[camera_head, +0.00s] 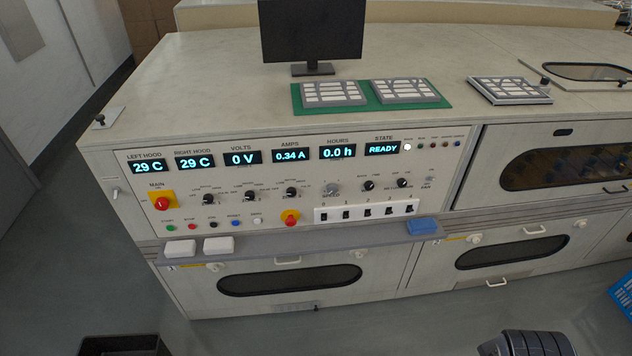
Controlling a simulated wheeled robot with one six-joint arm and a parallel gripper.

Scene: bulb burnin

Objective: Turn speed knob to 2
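The speed knob (331,187) is a small light grey round knob on the white control panel (120,166), right of a row of black knobs. The word SPEED is printed just below it. The numbers around it and the way its pointer faces are too small to read. Below it is a white strip (366,212) with several black rocker switches, numbered from 0. My gripper is not in view, and nothing touches the knob.
A narrow grey shelf (330,239) juts out under the panel, bearing two white blocks (219,244) and a blue block (423,226). A red emergency button (291,218) sits below left of the knob. A dark bin (120,345) stands at the bottom left. Floor in front is mostly clear.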

